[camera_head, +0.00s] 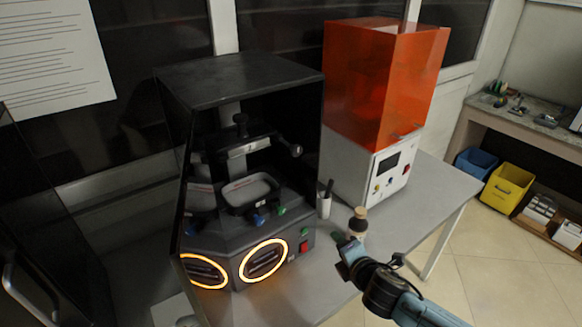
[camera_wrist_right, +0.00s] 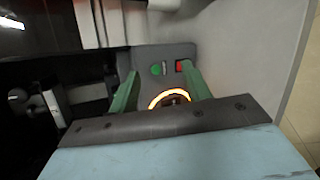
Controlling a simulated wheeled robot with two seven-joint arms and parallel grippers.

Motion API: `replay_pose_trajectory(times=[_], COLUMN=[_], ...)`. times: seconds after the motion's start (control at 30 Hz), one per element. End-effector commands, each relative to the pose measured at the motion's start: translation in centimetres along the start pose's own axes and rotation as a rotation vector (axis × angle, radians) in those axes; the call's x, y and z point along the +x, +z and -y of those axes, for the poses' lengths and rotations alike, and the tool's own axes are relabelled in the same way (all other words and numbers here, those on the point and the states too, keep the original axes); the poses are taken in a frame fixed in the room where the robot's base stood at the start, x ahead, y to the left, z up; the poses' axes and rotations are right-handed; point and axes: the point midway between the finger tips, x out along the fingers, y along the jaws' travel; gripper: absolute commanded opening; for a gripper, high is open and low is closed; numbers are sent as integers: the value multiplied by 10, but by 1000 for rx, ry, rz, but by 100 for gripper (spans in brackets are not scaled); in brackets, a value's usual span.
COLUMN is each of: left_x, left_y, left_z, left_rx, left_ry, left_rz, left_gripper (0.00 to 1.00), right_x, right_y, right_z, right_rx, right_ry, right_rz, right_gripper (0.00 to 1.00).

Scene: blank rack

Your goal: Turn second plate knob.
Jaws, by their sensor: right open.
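A black open-fronted machine (camera_head: 240,82) stands on the grey table, with two plates inside. The right plate (camera_head: 250,192) is a light tray in a dark frame. Below it sit a blue knob (camera_head: 258,219) and a green knob (camera_head: 281,210). Another bluish knob (camera_head: 190,230) is below the left plate (camera_head: 200,198). I cannot tell which knob is the second plate's. My right gripper (camera_head: 344,240) is open and empty, to the right of the machine. In the right wrist view its green fingers (camera_wrist_right: 160,80) frame part of the front panel. My left gripper is out of view.
The panel has glowing orange rings (camera_head: 263,261), a red switch (camera_head: 304,246) and a green button (camera_wrist_right: 155,70). A cork-topped bottle (camera_head: 358,223) stands behind my right gripper. An orange-hooded printer (camera_head: 375,85) stands behind. Table room is free at the front right.

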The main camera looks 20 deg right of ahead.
Motion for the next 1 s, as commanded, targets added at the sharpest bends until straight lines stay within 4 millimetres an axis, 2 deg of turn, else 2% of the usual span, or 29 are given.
replay_pose_trajectory(times=[0.03, 0.1, 0.2, 0.3, 0.43, 0.57, 1.0], left_x=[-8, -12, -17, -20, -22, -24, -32], left_y=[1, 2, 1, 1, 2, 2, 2], left_z=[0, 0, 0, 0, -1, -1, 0], left_rx=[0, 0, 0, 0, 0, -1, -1], left_ry=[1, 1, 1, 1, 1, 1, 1], left_rz=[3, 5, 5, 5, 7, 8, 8], left_gripper=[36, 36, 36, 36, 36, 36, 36], right_x=[-4, -14, -32, -46, -54, -48, 20], right_y=[14, 22, 26, 27, 27, 25, 10], right_z=[-55, -109, -163, -194, -210, -218, -255], right_rx=[-229, -524, -862, -1088, -1230, -1253, -1246], right_ry=[122, 261, 410, 503, 556, 564, 562], right_rz=[1, 18, 63, 108, 141, 150, 149], right_gripper=[48, 48, 48, 48, 48, 48, 48])
